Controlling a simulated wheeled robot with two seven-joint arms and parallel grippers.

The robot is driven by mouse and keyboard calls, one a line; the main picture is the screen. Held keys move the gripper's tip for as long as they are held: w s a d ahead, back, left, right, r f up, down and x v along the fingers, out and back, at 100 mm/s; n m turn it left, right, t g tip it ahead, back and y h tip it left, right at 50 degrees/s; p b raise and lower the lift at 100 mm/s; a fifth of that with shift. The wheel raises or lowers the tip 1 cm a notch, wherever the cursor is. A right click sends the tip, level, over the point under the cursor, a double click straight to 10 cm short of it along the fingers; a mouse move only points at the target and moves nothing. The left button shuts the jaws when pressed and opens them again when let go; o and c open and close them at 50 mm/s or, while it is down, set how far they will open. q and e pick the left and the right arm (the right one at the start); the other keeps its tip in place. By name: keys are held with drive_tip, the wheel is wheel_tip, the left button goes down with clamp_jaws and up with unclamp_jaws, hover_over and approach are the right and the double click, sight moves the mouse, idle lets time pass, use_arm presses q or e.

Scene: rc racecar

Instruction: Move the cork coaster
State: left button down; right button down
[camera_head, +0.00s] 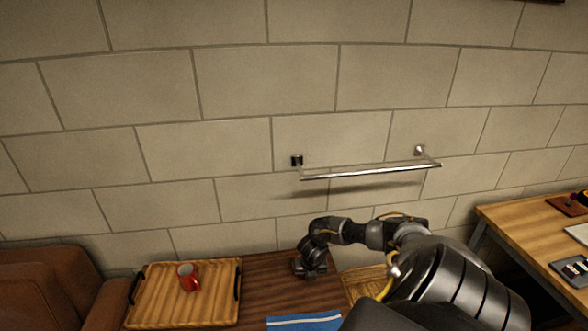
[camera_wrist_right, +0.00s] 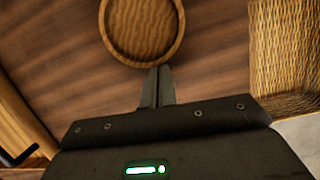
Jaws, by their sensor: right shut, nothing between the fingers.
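In the right wrist view a round, brown, rimmed disc (camera_wrist_right: 142,28), which looks like the cork coaster, lies on the dark wooden table (camera_wrist_right: 215,75). Its top edge is cut off by the frame. My right gripper (camera_wrist_right: 160,72) is shut and empty, with its fingertips at the disc's near rim; I cannot tell whether they touch it. In the head view my right gripper (camera_head: 311,270) is low over the table, and I cannot make out the coaster there. My left gripper is not in view.
A blue striped cloth (camera_head: 305,322) lies at the near edge. A woven tan surface (camera_wrist_right: 285,45) is to the right. A metal towel bar (camera_head: 370,171) is on the wall.

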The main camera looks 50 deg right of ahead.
drive_tip(key=shift+w+d+f+b, duration=0.25)
drive_tip(key=shift+w+d+b, duration=0.1)
drive_tip(key=shift+w+d, duration=0.3)
drive_tip(key=shift+d, duration=0.2)
drive_tip(key=shift+w+d+r+b, duration=0.15)
drive_tip(key=shift+w+d+b, duration=0.1)
drive_tip(key=shift+b, duration=0.1)
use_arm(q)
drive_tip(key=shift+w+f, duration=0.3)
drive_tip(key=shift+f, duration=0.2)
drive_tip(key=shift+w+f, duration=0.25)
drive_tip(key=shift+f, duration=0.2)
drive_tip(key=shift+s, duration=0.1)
use_arm(e)
drive_tip(key=shift+a+r, duration=0.1)
